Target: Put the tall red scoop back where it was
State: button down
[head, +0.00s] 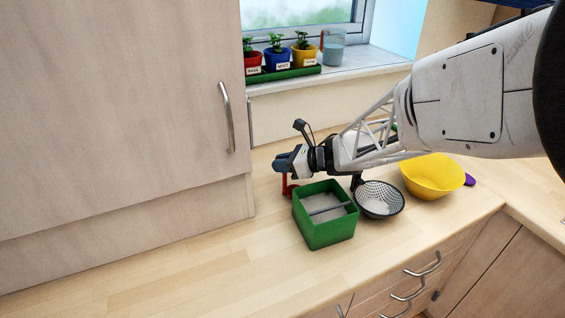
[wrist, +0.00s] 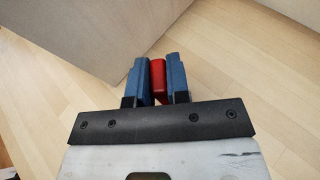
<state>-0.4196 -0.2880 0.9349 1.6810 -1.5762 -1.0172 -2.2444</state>
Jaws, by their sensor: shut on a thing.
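My gripper (head: 285,163) is over the counter, just behind and left of the green box. In the wrist view my gripper (wrist: 157,68) has its two blue fingers shut on the red scoop (wrist: 157,72), of which a rounded red end shows between them. In the head view a thin red part of the scoop (head: 287,186) hangs below the fingers, beside the back left corner of the green box. Its lower end is partly hidden behind the box, and I cannot tell whether it touches the counter.
The green box (head: 326,236) has a divider inside. A black mesh strainer (head: 381,211), a yellow bowl (head: 432,181) and a purple thing (head: 470,180) stand to its right. A tall cabinet (head: 120,110) rises at left. Potted plants (head: 277,57) and a glass (head: 333,49) stand on the windowsill. The front left counter is clear.

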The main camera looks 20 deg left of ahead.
jog(key=c, duration=1.1)
grip_release()
jog(key=shift+f, duration=0.1)
jog(key=shift+d+r, duration=0.35)
jog(key=shift+d, duration=0.2)
jog(key=v, duration=1.1)
jog(key=shift+a, duration=0.1)
jog(key=shift+r, duration=0.1)
